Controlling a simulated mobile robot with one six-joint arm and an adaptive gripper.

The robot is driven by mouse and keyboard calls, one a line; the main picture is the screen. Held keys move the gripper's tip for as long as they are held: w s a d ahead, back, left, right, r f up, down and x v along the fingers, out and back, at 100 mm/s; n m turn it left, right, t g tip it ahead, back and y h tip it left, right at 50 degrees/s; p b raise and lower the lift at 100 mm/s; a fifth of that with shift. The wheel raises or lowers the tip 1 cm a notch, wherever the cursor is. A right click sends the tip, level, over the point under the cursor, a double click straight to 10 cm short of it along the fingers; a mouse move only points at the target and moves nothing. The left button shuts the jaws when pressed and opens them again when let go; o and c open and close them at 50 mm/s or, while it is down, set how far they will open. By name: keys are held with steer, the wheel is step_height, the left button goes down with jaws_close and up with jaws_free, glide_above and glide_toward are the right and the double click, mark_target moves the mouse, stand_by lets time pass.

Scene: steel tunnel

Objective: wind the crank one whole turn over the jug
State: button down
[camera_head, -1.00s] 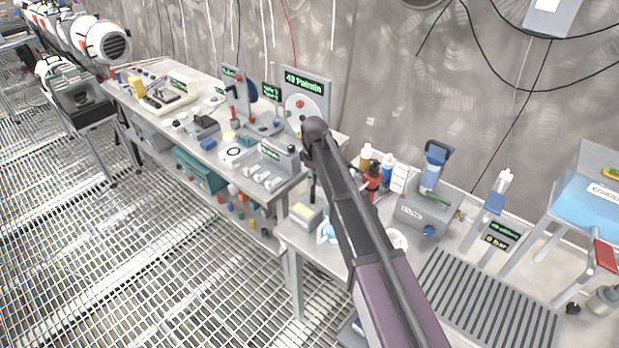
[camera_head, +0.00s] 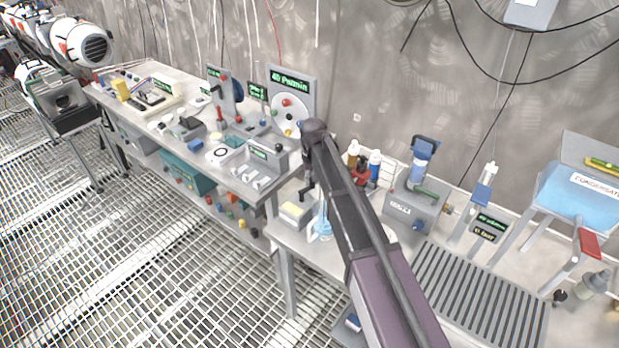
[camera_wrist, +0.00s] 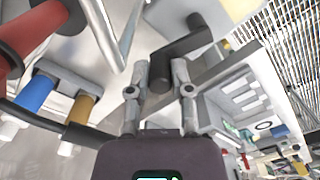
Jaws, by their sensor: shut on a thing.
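In the wrist view the two grey fingers of my gripper (camera_wrist: 158,70) are closed around the end of a dark, bent crank (camera_wrist: 182,48). The crank's arm runs up and right from between the fingers to a pale body. In the head view my arm reaches down over the near bench and hides much of the spot. A small dark bent piece, perhaps the crank, shows just left of my arm. A pale blue and white vessel (camera_head: 320,228), possibly the jug, stands below it on the bench. I cannot tell what it holds or whether it is right under the crank.
Bottles (camera_head: 374,166) stand close behind my arm. A grey box with a blue-topped cylinder (camera_head: 421,165) and a slatted rack (camera_head: 480,300) lie to the right. A small yellow-topped box (camera_head: 293,212) sits to the left. A longer cluttered bench (camera_head: 205,120) runs away left.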

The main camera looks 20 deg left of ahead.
steer(key=shift+s+d+m, duration=0.2)
steer(key=shift+m, duration=0.55)
steer(key=shift+s+d+m, duration=0.2)
steer(key=shift+m, duration=0.55)
steer(key=c, duration=0.5)
jaws_free()
steer(key=shift+c, duration=0.2)
